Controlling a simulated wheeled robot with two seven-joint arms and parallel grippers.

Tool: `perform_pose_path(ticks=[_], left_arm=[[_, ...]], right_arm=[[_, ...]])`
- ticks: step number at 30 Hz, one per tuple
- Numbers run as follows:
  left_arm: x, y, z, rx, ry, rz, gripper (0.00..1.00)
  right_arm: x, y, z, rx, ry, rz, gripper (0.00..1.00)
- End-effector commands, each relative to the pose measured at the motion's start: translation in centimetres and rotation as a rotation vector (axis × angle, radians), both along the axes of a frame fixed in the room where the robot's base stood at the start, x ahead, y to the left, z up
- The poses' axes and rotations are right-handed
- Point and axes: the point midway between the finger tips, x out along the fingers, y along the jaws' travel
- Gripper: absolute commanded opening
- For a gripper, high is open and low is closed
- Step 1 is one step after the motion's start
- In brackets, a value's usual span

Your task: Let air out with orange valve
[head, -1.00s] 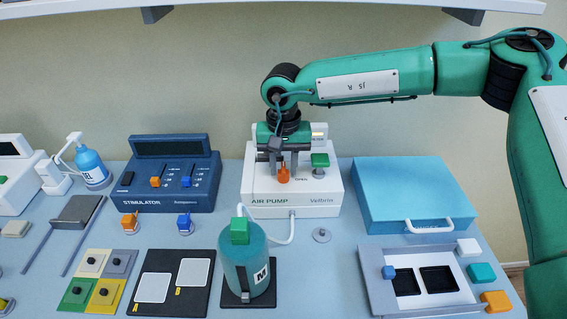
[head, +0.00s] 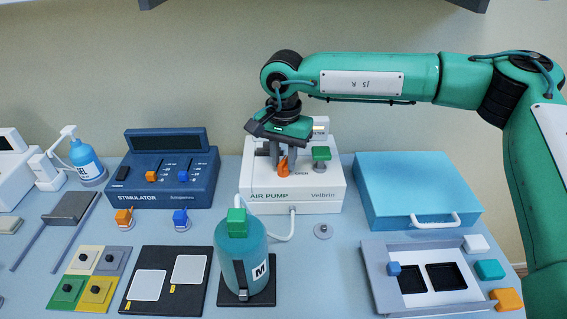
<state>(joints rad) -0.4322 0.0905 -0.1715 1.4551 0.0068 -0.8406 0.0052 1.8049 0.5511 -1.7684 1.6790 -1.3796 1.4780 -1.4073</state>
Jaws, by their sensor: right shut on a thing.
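The white air pump (head: 325,197) stands at the back middle of the table. The orange valve (head: 283,166) is on its top, left of a green valve (head: 321,154). My right gripper (head: 278,158) points down from above, turned at an angle, and is shut on the orange valve. The fingers partly hide the valve. A hose (head: 291,225) runs from the pump's front to a teal cuff marked M (head: 236,265), which stands upright with a green block on top. My left gripper is out of view.
The blue stimulator (head: 172,190) stands left of the pump, with orange and blue plugs in front. A light blue case (head: 411,182) lies to the right. A tray (head: 384,287) with colored blocks is at front right. A shelf edge crosses the top.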

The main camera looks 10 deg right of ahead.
Motion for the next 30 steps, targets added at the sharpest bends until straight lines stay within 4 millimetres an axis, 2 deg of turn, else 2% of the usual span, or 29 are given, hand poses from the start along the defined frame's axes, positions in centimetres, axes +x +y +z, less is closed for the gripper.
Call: perform_pose_path(ticks=[6,15,30], left_arm=[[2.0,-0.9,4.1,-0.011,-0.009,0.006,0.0],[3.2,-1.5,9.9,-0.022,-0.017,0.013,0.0],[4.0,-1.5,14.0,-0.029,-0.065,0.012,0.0]], right_arm=[[0.0,0.0,-0.3,0.002,0.0,-0.207,0.02],[0.0,0.0,-0.3,0.001,-0.001,-0.49,0.02],[0.0,0.0,0.0,0.001,-0.002,-0.86,0.02]])
